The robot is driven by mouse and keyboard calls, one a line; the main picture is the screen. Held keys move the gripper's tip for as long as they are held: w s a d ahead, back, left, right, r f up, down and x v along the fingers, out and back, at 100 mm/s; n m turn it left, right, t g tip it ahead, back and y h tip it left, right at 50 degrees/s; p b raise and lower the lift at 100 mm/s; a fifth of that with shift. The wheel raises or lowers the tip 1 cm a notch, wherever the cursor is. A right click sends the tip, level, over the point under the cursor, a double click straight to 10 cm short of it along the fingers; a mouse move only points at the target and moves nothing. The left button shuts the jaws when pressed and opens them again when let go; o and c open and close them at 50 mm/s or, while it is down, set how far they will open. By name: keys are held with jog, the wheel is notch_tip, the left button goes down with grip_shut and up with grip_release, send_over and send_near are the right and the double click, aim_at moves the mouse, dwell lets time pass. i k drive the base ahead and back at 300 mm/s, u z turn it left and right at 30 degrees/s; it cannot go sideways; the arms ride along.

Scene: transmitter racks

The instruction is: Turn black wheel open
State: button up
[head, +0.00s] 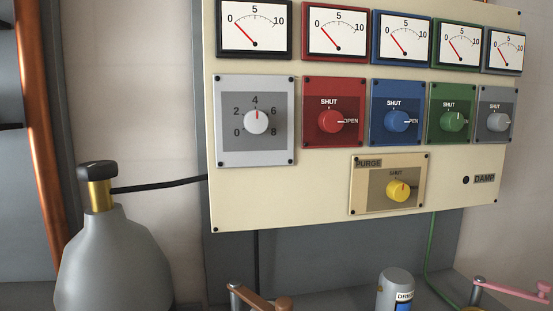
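The black wheel (98,168) sits on top of a brass valve neck (100,196) on a grey cylinder (112,262) at the lower left of the head view. It looks like a short, dark cap with a small pale mark on its top. How far it is turned cannot be told. A black hose (160,185) runs from the valve to the panel on the right. My gripper is not in view, and nothing is seen touching the wheel.
A cream panel (290,200) carries gauges with needles near 0, a grey dial (256,121), and red (330,121), blue (397,121), green and yellow (398,191) knobs. Brown (262,299) and pink (515,290) cranks stand below. A copper pipe (38,130) rises left of the cylinder.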

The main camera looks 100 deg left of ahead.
aim_at(92, 171)
jog(key=u, duration=0.05)
jog(key=i, duration=0.1)
jog(key=u, duration=4.25)
jog(key=i, duration=0.5)
jog(key=z, duration=0.05)
jog(key=k, duration=1.1)
jog(key=u, duration=0.55)
jog(key=i, duration=0.5)
jog(key=z, duration=0.2)
